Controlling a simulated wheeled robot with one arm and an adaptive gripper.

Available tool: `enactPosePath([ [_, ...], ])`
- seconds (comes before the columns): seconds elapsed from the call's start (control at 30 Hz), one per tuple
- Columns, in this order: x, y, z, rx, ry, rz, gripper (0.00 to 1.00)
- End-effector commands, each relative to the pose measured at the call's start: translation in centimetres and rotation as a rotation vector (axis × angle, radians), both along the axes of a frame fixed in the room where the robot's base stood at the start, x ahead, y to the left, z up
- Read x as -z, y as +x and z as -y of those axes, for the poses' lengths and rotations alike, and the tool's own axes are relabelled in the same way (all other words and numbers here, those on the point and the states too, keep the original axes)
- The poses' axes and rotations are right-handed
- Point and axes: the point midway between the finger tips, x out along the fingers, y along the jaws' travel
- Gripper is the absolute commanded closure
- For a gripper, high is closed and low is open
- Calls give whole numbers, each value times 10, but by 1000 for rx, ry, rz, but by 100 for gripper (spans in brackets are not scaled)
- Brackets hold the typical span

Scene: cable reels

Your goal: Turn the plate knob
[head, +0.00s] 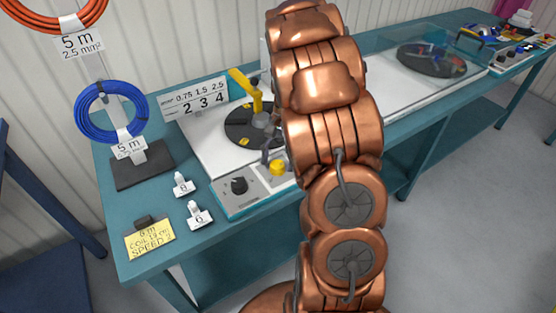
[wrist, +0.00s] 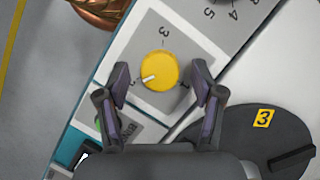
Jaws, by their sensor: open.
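The yellow knob (wrist: 159,71) sits on a light grey panel in the wrist view, with a 3 above it and marks at lower left and right partly covered by my fingers. Its white pointer line points to the lower left. My gripper (wrist: 162,75) is open, one finger on each side of the knob, with a visible gap on both sides. In the head view the yellow knob (head: 277,168) is beside my gripper (head: 271,150), which my arm partly hides. The black round plate (wrist: 235,140) carries a yellow tag marked 3.
A black knob (head: 238,186) stands left of the yellow one on the panel. A yellow lever (head: 247,88) rises over the round plate. Blue cable coil (head: 111,112), white number tags (head: 199,215) and a yellow note (head: 150,240) occupy the bench's left end.

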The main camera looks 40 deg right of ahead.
Motion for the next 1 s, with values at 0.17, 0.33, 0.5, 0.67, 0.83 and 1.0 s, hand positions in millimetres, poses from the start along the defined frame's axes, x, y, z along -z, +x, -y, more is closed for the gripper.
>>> enactPosePath([
  [0.17, 6, -1, -2, 1, -1, 0, 33],
  [0.33, 6, -1, -2, 0, -2, 1, 33],
  [0.5, 6, -1, -2, 0, -2, 1, 43],
  [0.67, 6, -1, -2, 0, -2, 1, 60],
  [0.83, 6, -1, -2, 0, -2, 1, 78],
  [1.0, 6, -1, -2, 0, -2, 1, 92],
])
